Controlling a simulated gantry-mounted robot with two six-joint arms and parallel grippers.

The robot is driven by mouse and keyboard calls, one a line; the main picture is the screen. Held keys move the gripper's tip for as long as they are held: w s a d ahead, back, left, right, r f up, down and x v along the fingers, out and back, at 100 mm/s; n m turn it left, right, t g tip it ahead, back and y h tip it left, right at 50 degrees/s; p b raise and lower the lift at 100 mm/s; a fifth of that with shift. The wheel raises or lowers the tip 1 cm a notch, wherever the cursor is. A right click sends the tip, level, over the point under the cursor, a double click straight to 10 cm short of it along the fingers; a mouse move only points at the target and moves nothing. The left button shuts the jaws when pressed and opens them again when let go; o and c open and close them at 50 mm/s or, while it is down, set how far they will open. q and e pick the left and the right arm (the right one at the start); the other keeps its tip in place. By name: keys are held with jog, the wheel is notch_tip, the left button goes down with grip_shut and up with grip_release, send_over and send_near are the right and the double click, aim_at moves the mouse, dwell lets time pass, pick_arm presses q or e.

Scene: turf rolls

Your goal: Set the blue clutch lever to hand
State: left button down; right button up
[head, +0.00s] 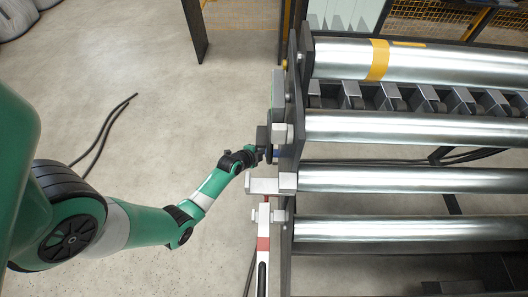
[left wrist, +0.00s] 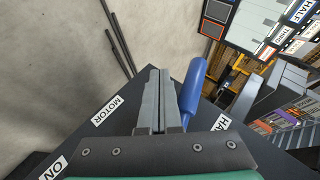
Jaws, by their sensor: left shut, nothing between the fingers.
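The blue clutch lever (left wrist: 193,92) stands just right of my left gripper's fingers in the left wrist view. Its foot is hidden behind the gripper body. My left gripper (left wrist: 159,75) is shut and empty, its fingers on the MOTOR side of the lever; I cannot tell whether they touch it. The MOTOR label (left wrist: 107,110) lies left on the dark plate, and a label starting "HA" (left wrist: 222,121) lies right, partly covered. In the head view my left gripper (head: 266,146) is at the machine's left side, beside a small blue patch (head: 277,155). My right gripper is not in view.
Large metal rollers (head: 420,180) fill the right of the head view. A grey block (head: 264,186) juts out just below my gripper, above a red and white bar (head: 263,243). Label panels (left wrist: 275,30) stand at upper right in the wrist view.

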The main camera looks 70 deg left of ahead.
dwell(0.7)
pick_arm(q)
jog(key=s+d+f, duration=0.4)
jog(key=s+d, duration=0.3)
jog(key=s, duration=0.1)
jog(key=shift+s+d+f, duration=0.2)
jog(key=shift+s+d, duration=0.05)
jog(key=shift+s, duration=0.05)
dwell(0.4)
